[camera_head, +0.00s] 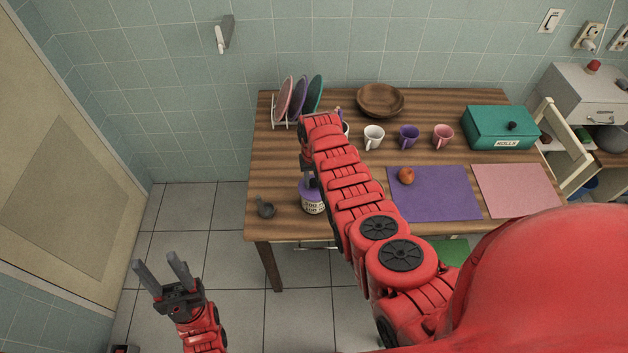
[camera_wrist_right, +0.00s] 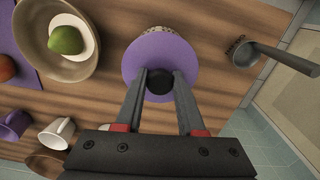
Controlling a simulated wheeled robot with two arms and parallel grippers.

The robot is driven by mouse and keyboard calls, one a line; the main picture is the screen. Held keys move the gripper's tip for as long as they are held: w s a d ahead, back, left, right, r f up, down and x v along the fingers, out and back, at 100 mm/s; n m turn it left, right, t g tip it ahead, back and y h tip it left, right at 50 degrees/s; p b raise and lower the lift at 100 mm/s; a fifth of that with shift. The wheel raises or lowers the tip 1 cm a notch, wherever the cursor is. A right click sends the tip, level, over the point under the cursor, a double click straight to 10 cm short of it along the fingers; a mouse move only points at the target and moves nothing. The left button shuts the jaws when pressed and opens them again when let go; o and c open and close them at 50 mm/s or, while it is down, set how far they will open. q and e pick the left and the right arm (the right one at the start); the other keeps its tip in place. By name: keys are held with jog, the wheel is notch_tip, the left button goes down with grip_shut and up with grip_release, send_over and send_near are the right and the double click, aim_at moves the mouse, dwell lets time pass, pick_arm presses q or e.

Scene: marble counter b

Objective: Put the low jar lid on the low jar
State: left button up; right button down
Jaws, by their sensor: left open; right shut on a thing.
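The low jar lid (camera_wrist_right: 150,58) is a purple disc with a black knob (camera_wrist_right: 160,85). My right gripper (camera_wrist_right: 160,80) is shut on that knob. The low jar (camera_head: 313,204), with a printed label, stands on the table near its left front, under my right gripper (camera_head: 308,178). In the right wrist view a strip of patterned jar shows past the lid's far edge, and the lid covers the rest. I cannot tell whether the lid touches the jar's rim. My left gripper (camera_head: 162,268) is open and empty, off the table at lower left.
A beige bowl (camera_wrist_right: 28,48) with a green fruit (camera_wrist_right: 66,40) stands on the jar's other side. Cups, a plate rack (camera_head: 277,112) and a wooden bowl (camera_head: 380,99) stand behind.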

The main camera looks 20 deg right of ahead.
jog(key=shift+f, duration=0.2)
jog(key=c, duration=0.5)
grip_release()
